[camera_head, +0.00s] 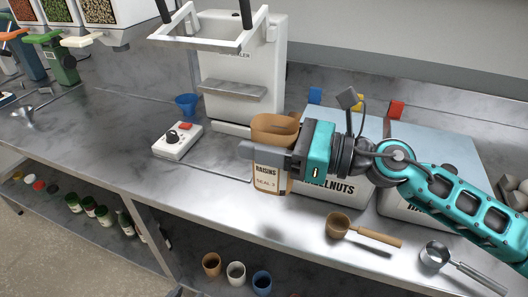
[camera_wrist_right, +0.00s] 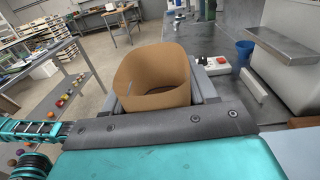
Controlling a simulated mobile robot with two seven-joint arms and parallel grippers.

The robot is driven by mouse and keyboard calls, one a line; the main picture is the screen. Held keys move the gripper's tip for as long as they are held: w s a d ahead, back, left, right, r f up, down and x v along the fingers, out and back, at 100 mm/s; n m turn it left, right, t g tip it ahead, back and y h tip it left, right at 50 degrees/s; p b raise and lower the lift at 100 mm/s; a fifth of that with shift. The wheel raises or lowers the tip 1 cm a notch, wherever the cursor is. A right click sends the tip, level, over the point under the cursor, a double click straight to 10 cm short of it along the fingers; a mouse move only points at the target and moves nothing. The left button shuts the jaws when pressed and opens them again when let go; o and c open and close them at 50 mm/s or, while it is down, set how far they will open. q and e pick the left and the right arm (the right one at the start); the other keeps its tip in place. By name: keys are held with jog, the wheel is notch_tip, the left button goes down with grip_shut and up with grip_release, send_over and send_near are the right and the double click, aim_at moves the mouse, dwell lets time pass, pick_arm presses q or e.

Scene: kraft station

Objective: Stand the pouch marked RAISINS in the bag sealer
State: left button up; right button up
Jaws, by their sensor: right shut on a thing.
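The brown pouch (camera_head: 267,181) marked RAISINS is upright in front of the white bag sealer, to the right of its middle. My right gripper (camera_head: 266,157) is shut on the pouch from the right, below its open rim. In the right wrist view the open-topped pouch (camera_wrist_right: 153,68) sits between the fingers. The bag sealer (camera_head: 254,65) stands at the back of the bench, with a grey metal ledge (camera_head: 232,90) on its front. The pouch is apart from this ledge, lower and to the right.
A white control box (camera_head: 178,142) with a knob and red button and a blue cup (camera_head: 187,104) stand left of the sealer. Bins, one marked HAZELNUTS (camera_head: 338,187), stand right, partly behind my arm. Scoops (camera_head: 340,226) lie near the front edge. Bench left is mostly clear.

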aim_at(269, 119)
notch_tip(269, 119, up, 2)
jog(key=shift+r, duration=0.1)
jog(key=shift+w+d+r+m+t+h, duration=0.1)
jog(key=shift+d+r+m+t+h, duration=0.1)
jog(key=shift+r+t, duration=0.25)
jog(key=shift+w+d+r+m+t+h, duration=0.1)
jog(key=shift+w+r+m+t, duration=0.15)
jog(key=shift+r, duration=0.4)
jog(key=shift+d+r+m+t+h, duration=0.1)
jog(key=shift+r+m+t, duration=0.05)
jog(key=shift+r+t, duration=0.35)
jog(key=w+d+r+m+t+h, duration=0.2)
jog(key=d+m+t+h, duration=0.3)
jog(key=d, duration=0.1)
jog(key=w+d+r+m+t+h, duration=0.2)
jog(key=d+m+t+h, duration=0.2)
jog(key=d+t+h, duration=0.15)
jog(key=s+d+f+m+h, duration=0.1)
jog(key=d+f+m+h, duration=0.3)
jog(key=d+h, duration=0.2)
jog(key=shift+d+f+m, duration=0.4)
jog(key=shift+d, duration=0.9)
jog(key=shift+t, duration=0.25)
